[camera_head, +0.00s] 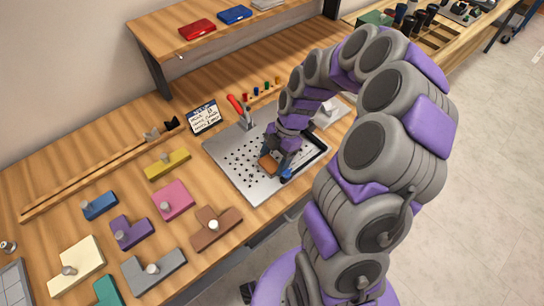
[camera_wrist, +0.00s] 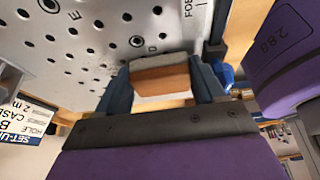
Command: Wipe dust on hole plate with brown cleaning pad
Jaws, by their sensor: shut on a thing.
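The hole plate (camera_head: 232,160) is a silvery metal sheet with many dark holes, lying on the wooden bench under my arm. It fills the upper left of the wrist view (camera_wrist: 60,62). My gripper (camera_head: 277,168) is over the front right part of the plate. In the wrist view its blue fingers (camera_wrist: 161,80) are shut on the brown cleaning pad (camera_wrist: 160,77), which has a pale layer along its upper side. The pad (camera_head: 268,163) is at or close to the plate; I cannot tell whether it touches. Dust cannot be made out.
A red-handled clamp (camera_head: 240,110) stands at the plate's back edge, with a small sign (camera_head: 205,117) left of it. Several coloured blocks with knobs, including a pink one (camera_head: 172,200) and a brown one (camera_head: 216,229), lie left of the plate. A raised shelf (camera_head: 176,42) stands behind.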

